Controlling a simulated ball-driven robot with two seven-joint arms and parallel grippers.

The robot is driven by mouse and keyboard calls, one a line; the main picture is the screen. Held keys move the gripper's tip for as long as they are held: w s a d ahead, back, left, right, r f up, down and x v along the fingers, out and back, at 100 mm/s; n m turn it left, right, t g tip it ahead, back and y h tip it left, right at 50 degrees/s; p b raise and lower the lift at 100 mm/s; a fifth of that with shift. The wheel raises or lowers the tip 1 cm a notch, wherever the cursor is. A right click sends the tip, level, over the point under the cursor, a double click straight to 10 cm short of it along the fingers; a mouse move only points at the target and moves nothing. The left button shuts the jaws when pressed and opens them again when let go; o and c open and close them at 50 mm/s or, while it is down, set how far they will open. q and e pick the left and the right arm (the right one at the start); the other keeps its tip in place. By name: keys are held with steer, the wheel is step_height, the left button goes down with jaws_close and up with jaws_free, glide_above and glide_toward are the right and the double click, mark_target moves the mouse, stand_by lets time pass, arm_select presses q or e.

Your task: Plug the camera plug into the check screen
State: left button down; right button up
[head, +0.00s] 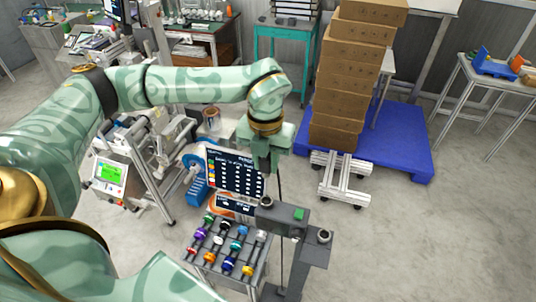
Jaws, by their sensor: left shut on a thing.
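The check screen (233,171) is a dark panel with rows of white text and coloured marks, standing near the middle of the head view. My left gripper (265,163) points down at the screen's upper right corner. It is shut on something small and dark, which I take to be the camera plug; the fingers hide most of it. A thin black cable (281,188) hangs down just right of the gripper. I cannot tell whether the plug touches the screen. The socket is not discernible. My right gripper is not in view.
A dark grey stand (308,248) with a green button is right of the screen. A machine with a green display (108,173) is at left. Stacked brown boxes (347,82) stand on a blue pallet (405,150).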

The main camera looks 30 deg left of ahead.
arm_select(q)
step_height(320, 180, down, 9)
steer(key=b, duration=0.5)
steer(key=shift+w+r+b, duration=0.15)
steer(key=shift+b, duration=0.25)
steer(key=shift+f+b, duration=1.35)
steer(key=shift+f, duration=0.55)
steer(key=c, duration=1.1)
jaws_free()
step_height(320, 180, up, 16)
steer(key=shift+r, duration=0.2)
